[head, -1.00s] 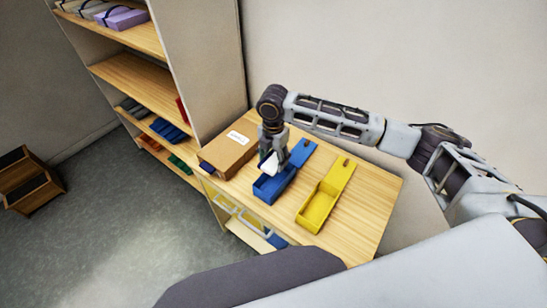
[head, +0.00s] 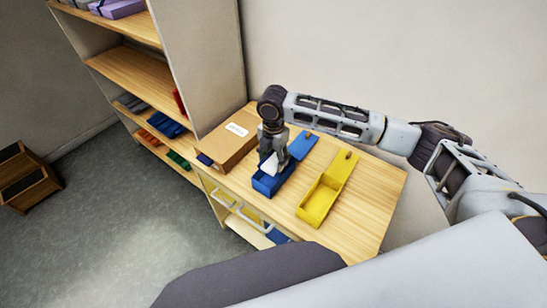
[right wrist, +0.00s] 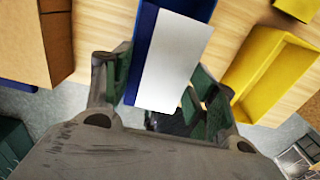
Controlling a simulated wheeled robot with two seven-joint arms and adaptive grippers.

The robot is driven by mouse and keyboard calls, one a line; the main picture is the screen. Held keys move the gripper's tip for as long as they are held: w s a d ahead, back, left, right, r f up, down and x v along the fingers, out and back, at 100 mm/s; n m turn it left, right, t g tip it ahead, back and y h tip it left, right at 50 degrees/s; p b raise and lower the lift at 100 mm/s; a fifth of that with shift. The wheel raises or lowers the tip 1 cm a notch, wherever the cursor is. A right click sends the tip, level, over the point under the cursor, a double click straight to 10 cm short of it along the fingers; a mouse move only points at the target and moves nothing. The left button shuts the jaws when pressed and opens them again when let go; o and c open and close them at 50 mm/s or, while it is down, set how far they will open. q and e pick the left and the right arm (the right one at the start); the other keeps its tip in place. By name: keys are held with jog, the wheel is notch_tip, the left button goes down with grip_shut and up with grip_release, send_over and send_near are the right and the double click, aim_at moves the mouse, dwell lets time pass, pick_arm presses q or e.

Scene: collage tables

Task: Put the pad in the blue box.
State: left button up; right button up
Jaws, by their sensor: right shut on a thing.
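The pad is a flat white piece (head: 270,164), held in my right gripper (head: 271,156). The gripper is shut on it. The blue box (head: 268,186) is open on the table, its blue lid part (head: 303,144) lying behind it. The pad is over the box, its lower end at the box opening; I cannot tell whether it touches the bottom. In the right wrist view the white pad (right wrist: 176,60) shows between the fingers (right wrist: 155,95), covering much of the blue box (right wrist: 136,50). My left gripper is not in view.
A yellow open box (head: 318,203) stands to the right of the blue one. A brown cardboard box (head: 228,143) with a white label is close on the left. A shelf unit (head: 195,60) stands behind left. The table's right part is clear.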

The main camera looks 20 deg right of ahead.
jog(key=shift+f, duration=1.05)
jog(key=shift+f+p, duration=0.3)
jog(key=shift+p, duration=0.75)
dwell(1.5)
jog(key=o, duration=1.1)
jog(key=o, duration=0.4)
jog(key=shift+r, duration=0.15)
